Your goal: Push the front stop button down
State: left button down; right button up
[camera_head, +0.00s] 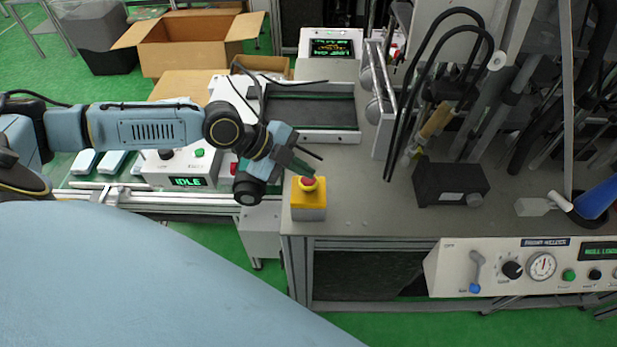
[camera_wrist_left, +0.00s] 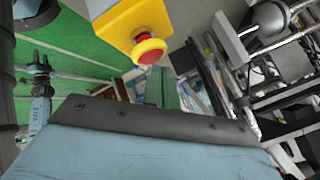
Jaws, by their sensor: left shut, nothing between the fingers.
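The stop button is a red knob (camera_head: 308,183) on a yellow box (camera_head: 309,199) with a grey lower part, at the front left corner of the grey table. In the left wrist view the red knob (camera_wrist_left: 150,52) and its yellow box (camera_wrist_left: 133,28) show at the top centre, just beyond my gripper. My left gripper (camera_head: 312,163) is shut and empty, its fingers just above and behind the knob. I cannot tell whether it touches the knob. The right gripper is in neither view.
A white control box reading IDLE (camera_head: 186,168) stands left of the button. A black box (camera_head: 450,184) sits on the table to the right, below hanging black cables. A welder panel (camera_head: 530,268) fronts the table at the right. An open cardboard box (camera_head: 190,42) stands at the back left.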

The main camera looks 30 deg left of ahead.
aim_at(303, 179)
pick_arm(q)
jog(key=shift+f+b, duration=0.3)
jog(key=shift+f, duration=0.15)
dwell(0.3)
jog(key=shift+r, duration=0.1)
jog(key=shift+r+p, duration=0.75)
notch_tip(303, 179, up, 5)
jog(key=p, duration=0.4)
jog(key=shift+r, duration=0.1)
dwell(0.3)
